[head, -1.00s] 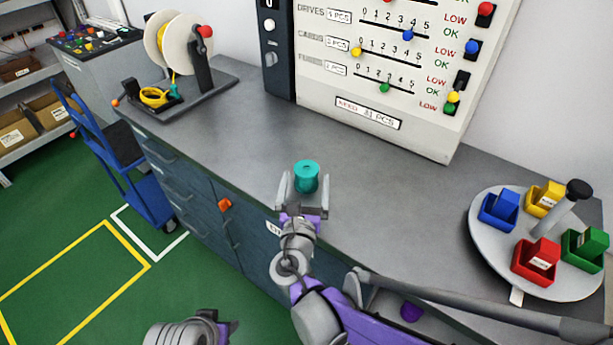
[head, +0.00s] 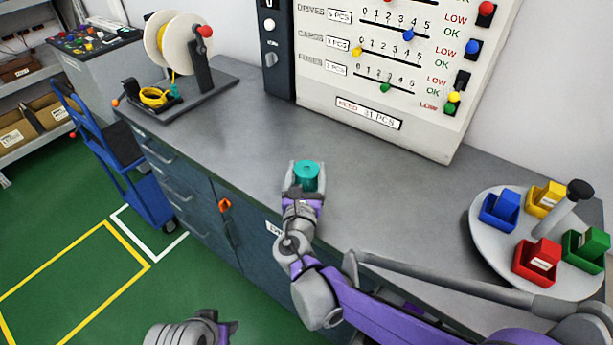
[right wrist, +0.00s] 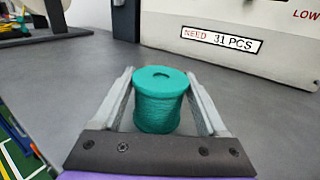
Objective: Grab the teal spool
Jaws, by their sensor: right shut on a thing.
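The teal spool (head: 306,177) stands upright on the grey bench top, near its front edge. My right gripper (head: 305,172) is around it, one finger on each side, shut on it. The right wrist view shows the spool (right wrist: 160,100) between the two fingers of the right gripper (right wrist: 162,95), with its round top and centre hole facing up. My left gripper (head: 225,330) shows only in part at the bottom of the head view, and its fingers cannot be made out.
A tape reel stand (head: 205,80) is at the bench's back left. A white count board (head: 385,130) stands behind. A round turntable (head: 485,235) with coloured bins is at the right. The bench around the spool is clear. A blue cart (head: 140,190) stands left.

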